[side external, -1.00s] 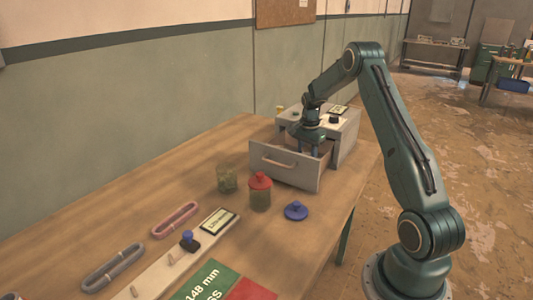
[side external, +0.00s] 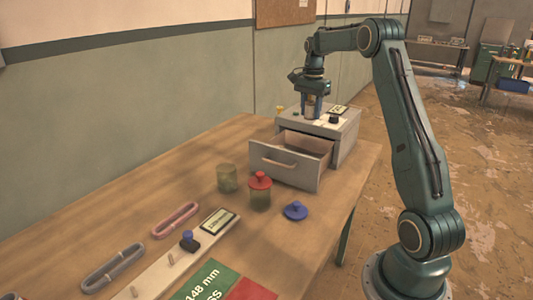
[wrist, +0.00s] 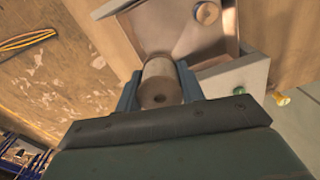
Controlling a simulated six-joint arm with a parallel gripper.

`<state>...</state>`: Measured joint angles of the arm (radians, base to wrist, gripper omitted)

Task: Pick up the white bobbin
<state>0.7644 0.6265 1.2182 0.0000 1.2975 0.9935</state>
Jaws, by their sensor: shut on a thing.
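The white bobbin (wrist: 160,82), a pale cylinder with a hole in its end, is clamped between the two blue fingers of my gripper (wrist: 160,93) in the wrist view. In the side view my gripper (side external: 312,106) points down, above the grey cabinet and its open drawer (side external: 285,168). The bobbin is hard to make out between the fingers there. The drawer also shows below the bobbin in the wrist view (wrist: 185,30), with a round tan piece (wrist: 207,13) in it.
On the cabinet (side external: 345,135) lie a label card and small dark items. In front of the drawer stand an open jar (side external: 227,178), a red-lidded jar (side external: 260,190) and a blue lid (side external: 295,211). Yarn loops (side external: 113,267) and a pegged board (side external: 170,262) lie nearer.

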